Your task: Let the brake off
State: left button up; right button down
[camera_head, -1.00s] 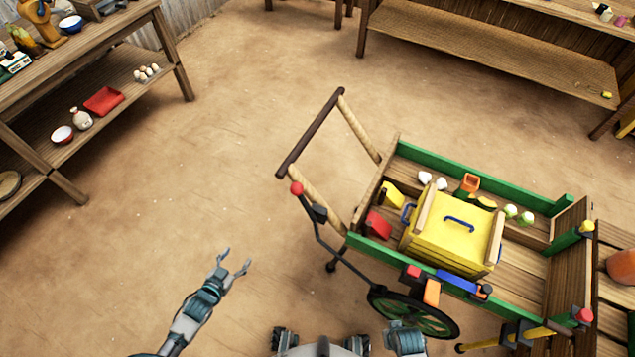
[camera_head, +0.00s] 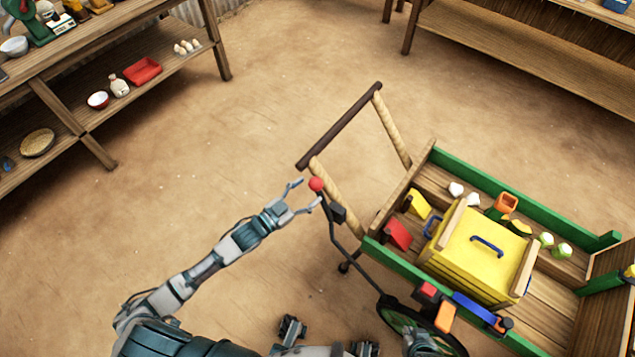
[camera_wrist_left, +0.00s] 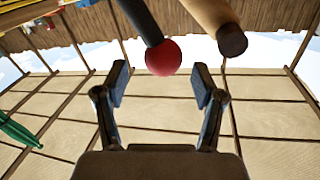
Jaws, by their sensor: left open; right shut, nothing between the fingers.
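The brake lever (camera_head: 345,242) is a dark bent rod on the near side of the cart, with a red ball knob (camera_head: 317,184) at its upper end. My left gripper (camera_head: 308,192) is open, with its fingertips beside the knob. In the left wrist view the knob (camera_wrist_left: 163,57) shows between and just beyond the two open fingers (camera_wrist_left: 160,86), apart from both. My right gripper (camera_head: 420,338) is shut and empty, low in the head view by the cart's wheel, partly cut off by the frame edge.
The cart's dark push bar (camera_head: 338,127) and a pale wooden handle arm (camera_head: 336,197) lie close to the knob. A yellow crate (camera_head: 482,250) and several small items ride in the cart. Shelves stand at upper left; the dirt floor between is clear.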

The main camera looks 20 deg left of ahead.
aim_at(314, 183)
pick_arm(q)
jog(key=x, duration=0.3)
jog(key=shift+d+f, duration=0.1)
jog(key=shift+d, duration=0.1)
jog(key=shift+w+d, duration=0.1)
jog(key=shift+w, duration=0.5)
jog(key=shift+a, duration=0.5)
jog(key=shift+d, duration=0.5)
jog(key=c, duration=1)
grip_shut()
pick_arm(e)
jog(key=shift+w+a+r+t, duration=0.15)
jog(key=shift+w+a+t, duration=0.15)
jog(key=shift+w, duration=0.3)
jog(key=shift+w+a+r+t, duration=0.1)
jog(key=shift+w+a+t, duration=0.15)
jog(key=shift+w, duration=0.35)
